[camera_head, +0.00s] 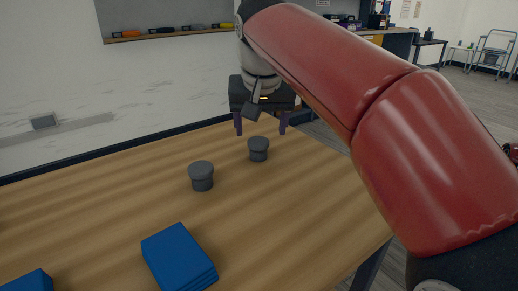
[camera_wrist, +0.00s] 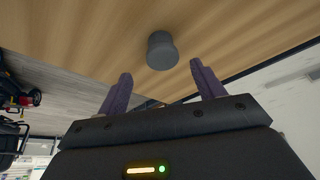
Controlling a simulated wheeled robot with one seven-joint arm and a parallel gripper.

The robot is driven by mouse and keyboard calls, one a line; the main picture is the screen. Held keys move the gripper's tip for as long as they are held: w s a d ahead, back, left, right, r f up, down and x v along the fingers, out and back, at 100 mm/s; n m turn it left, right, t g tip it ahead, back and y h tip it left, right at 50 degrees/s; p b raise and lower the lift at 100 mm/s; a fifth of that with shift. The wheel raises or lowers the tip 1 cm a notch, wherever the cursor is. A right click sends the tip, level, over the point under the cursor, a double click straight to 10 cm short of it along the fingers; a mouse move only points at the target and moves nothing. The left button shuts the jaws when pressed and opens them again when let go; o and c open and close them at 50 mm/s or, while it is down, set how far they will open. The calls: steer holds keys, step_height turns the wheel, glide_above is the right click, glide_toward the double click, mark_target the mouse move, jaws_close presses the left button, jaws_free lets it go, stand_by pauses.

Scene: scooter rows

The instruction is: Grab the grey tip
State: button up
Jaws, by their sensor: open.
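Two dark grey mushroom-shaped tips stand upright on the wooden table. The nearer grey tip (camera_head: 201,176) is left of the farther grey tip (camera_head: 258,149) in the head view. My gripper (camera_head: 260,130) is open and empty, with its purple fingers pointing down around the farther tip's place in that view. In the wrist view one grey tip (camera_wrist: 162,51) shows beyond the fingertips of my gripper (camera_wrist: 161,76), roughly centred between them and apart from both. I cannot tell the exact height gap.
The wooden table (camera_head: 110,215) has a stack of blue pieces (camera_head: 180,258) near the front and another blue piece (camera_head: 30,281) at the lower left. A wall (camera_head: 60,80) with a shelf (camera_head: 165,35) of coloured items stands behind. Bare table lies around the tips.

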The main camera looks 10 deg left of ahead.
mark_target(258, 141)
steer(key=x, duration=0.2)
steer(key=b+x, duration=0.1)
steer(key=x, duration=0.2)
steer(key=shift+s+a+f, duration=0.15)
steer(key=shift+a, duration=0.1)
steer(key=c, duration=1.1)
steer(key=shift+o, duration=0.2)
